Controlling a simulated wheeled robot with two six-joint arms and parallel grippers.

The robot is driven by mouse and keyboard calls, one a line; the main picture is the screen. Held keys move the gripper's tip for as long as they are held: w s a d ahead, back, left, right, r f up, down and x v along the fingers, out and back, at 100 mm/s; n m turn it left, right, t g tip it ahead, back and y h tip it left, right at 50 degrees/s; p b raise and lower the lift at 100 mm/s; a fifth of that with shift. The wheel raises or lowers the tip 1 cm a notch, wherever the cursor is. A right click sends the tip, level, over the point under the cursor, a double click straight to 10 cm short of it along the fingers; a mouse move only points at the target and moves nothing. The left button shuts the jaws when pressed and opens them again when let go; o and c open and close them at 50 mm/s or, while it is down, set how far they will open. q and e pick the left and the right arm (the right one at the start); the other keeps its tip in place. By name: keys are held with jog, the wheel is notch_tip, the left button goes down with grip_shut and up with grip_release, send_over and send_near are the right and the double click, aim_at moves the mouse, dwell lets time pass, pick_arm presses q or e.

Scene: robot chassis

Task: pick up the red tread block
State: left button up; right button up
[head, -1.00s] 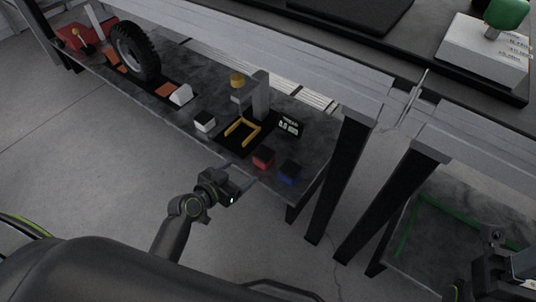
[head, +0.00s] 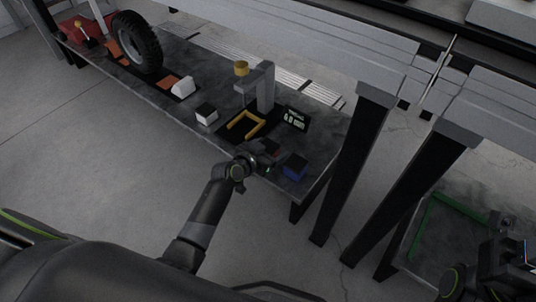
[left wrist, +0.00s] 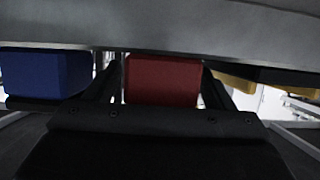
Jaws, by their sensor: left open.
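The red tread block (left wrist: 163,80) shows in the left wrist view, straight ahead between the two dark fingers of my left gripper (left wrist: 160,88). The fingers are apart, one on each side of it; I cannot tell whether either touches it. In the head view my left gripper (head: 268,157) is at the front edge of the bench and covers most of the red block. A blue block (head: 294,170) sits just right of the gripper; it also shows at the left of the left wrist view (left wrist: 45,73). My right gripper (head: 505,255) shows only in part at the lower right.
A yellow fork-shaped piece (head: 245,122), a grey stand (head: 265,88) and a small display (head: 296,118) are behind the gripper. A white-topped block (head: 206,114) and a tire (head: 138,45) are to the left. A dark table leg (head: 350,165) stands at right.

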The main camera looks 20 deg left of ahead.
pick_arm(q)
jog(key=shift+w+d+f, duration=0.15)
jog(key=shift+w, duration=0.3)
jog(key=c, duration=1.1)
